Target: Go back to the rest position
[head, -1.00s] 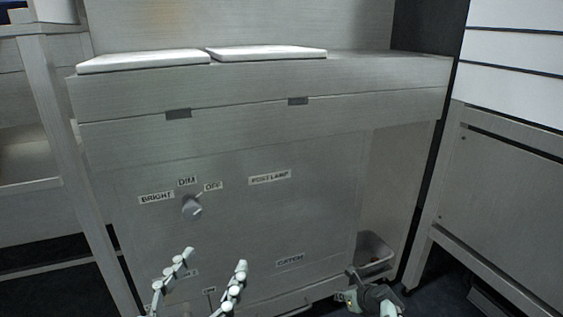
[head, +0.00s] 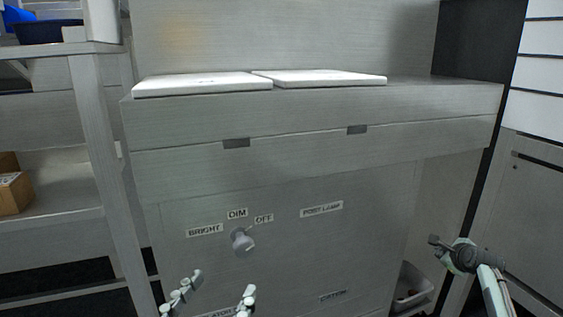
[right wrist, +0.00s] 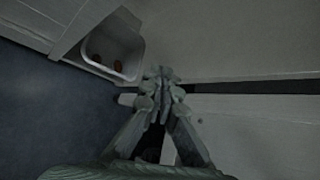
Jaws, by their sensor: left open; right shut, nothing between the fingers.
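My left gripper (head: 220,290) is at the bottom of the head view, in front of the grey panel. Its two segmented fingers stand well apart, with nothing seen between them. My right gripper (head: 437,242) is at the lower right of the head view, in front of the right part of the grey cabinet. In the right wrist view its fingers (right wrist: 161,75) meet at the tips and hold nothing. The rest position itself is not marked in any view.
The grey panel carries a knob (head: 242,241) under labels BRIGHT, DIM and OFF. Two white plates (head: 203,84) (head: 320,77) lie on the cabinet ledge. A catch bin (right wrist: 98,66) with brown pieces sits low at right. A shelf rack (head: 92,130) stands at left.

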